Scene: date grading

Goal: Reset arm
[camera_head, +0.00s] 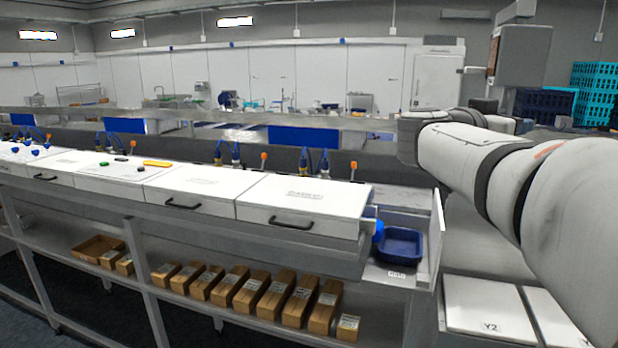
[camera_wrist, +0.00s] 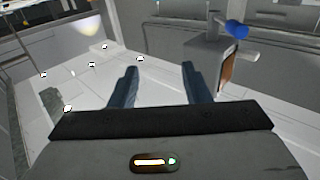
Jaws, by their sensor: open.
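My gripper (camera_wrist: 158,88) shows in the wrist view with its two dark blue-grey fingers apart and nothing between them. It is open over a pale, light-coloured surface (camera_wrist: 160,75). In the head view my white arm reaches in from the right edge, and the gripper itself cannot be made out there.
Several brown boxes (camera_head: 273,297) line the lower shelf. A white lid marked Y2 (camera_head: 488,305) lies lower right. A blue knob (camera_wrist: 236,28) is near the gripper.

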